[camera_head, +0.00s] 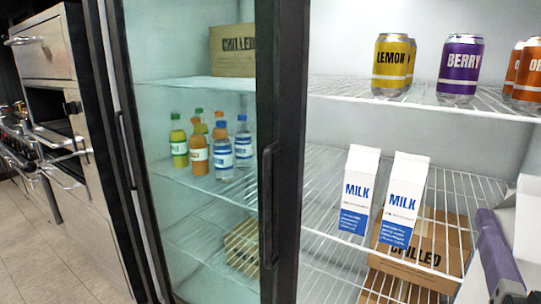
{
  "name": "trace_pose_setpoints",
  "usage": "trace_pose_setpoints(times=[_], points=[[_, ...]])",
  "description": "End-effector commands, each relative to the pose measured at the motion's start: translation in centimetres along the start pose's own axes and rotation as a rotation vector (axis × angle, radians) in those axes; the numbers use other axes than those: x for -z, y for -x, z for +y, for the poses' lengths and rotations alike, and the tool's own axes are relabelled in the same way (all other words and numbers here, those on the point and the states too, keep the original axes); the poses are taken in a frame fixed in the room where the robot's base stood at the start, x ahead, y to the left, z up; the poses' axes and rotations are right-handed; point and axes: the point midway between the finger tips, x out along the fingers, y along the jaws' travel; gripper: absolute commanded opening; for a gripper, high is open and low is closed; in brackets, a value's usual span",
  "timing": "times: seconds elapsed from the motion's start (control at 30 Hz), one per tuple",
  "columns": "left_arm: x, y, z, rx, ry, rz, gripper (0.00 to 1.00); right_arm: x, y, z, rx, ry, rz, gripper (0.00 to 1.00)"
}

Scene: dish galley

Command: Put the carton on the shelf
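Two white and blue milk cartons stand side by side on the middle wire shelf (334,165) of the open fridge: a left carton (357,190) and a right carton (404,198). At the lower right edge, a grey-purple bar with a dark end (499,255), seemingly part of my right gripper, lies in front of a plain white surface (527,225). This white surface is cut off by the frame, and I cannot tell whether it is a held carton. My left gripper is not in view.
The upper shelf holds lemon cans (391,66), a berry can (460,68) and orange cans (526,76). A cardboard "CHILLED" box (425,252) sits below the cartons. A dark door frame (282,150) divides off the glass-fronted section with bottles (198,155). Bare shelf shows left of the cartons.

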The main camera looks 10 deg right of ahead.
Motion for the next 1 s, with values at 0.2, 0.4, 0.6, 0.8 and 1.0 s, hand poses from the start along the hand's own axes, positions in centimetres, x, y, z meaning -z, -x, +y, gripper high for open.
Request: trace_pose_setpoints(times=[0.2, 0.4, 0.6, 0.8, 1.0], points=[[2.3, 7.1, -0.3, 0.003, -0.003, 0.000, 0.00, -9.1, 0.3, 1.3, -0.019, -0.007, -0.016, 0.00], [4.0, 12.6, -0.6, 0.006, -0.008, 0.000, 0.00, -16.1, 0.9, 2.5, -0.040, -0.010, -0.019, 0.00], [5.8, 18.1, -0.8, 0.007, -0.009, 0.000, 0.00, -22.9, 1.5, 3.6, -0.064, -0.010, -0.018, 0.00], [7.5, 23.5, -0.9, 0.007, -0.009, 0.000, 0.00, -29.7, 2.2, 4.6, -0.088, -0.010, -0.013, 0.00], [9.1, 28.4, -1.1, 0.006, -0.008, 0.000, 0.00, -35.7, 3.0, 5.5, -0.114, -0.006, -0.005, 0.00]])
